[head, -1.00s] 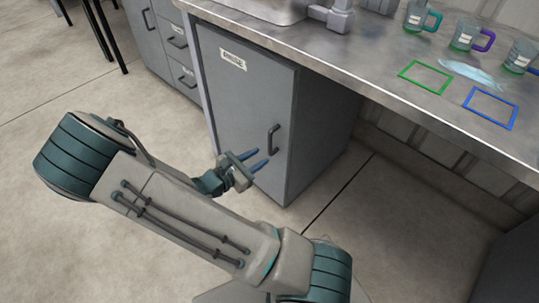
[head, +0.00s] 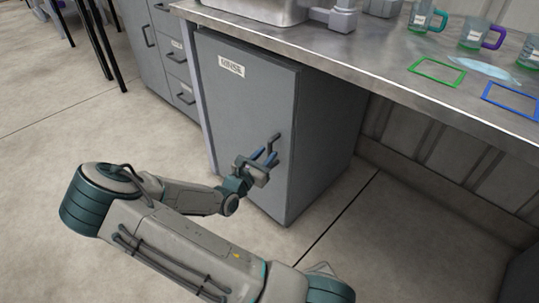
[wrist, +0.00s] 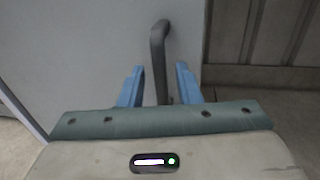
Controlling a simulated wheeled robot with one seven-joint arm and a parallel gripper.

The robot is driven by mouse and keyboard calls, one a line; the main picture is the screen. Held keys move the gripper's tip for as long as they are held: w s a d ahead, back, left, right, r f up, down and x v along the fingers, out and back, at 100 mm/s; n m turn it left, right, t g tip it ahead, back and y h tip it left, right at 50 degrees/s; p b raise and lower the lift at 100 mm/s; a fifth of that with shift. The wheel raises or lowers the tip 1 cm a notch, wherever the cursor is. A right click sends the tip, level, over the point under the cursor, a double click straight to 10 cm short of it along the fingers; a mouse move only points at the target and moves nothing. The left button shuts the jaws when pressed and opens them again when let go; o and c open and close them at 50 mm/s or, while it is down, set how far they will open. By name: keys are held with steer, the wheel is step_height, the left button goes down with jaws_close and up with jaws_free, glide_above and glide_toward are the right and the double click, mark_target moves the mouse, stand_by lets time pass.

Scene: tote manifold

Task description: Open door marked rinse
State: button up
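The grey cabinet door (head: 240,110) marked RINSE is closed under the counter, its white label (head: 231,66) near the top. Its dark vertical bar handle (head: 275,144) is near the door's right edge. My gripper (head: 265,156) is at the lower part of the handle, with blue fingers pointing at the door. In the wrist view the handle (wrist: 158,58) runs down between the two open fingers (wrist: 158,88), with gaps on both sides. The handle's lower end is partly hidden by my gripper.
Drawers (head: 178,65) stand left of the door. The metal counter (head: 370,55) above carries mugs (head: 425,17), a green square outline (head: 437,71) and a blue one (head: 512,101). Right of the cabinet is open space under the counter. The floor (head: 60,140) in front is clear.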

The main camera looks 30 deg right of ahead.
steer(key=shift+b+x, duration=0.3)
steer(key=shift+x, duration=1.15)
jaws_close()
steer(key=shift+a, duration=0.2)
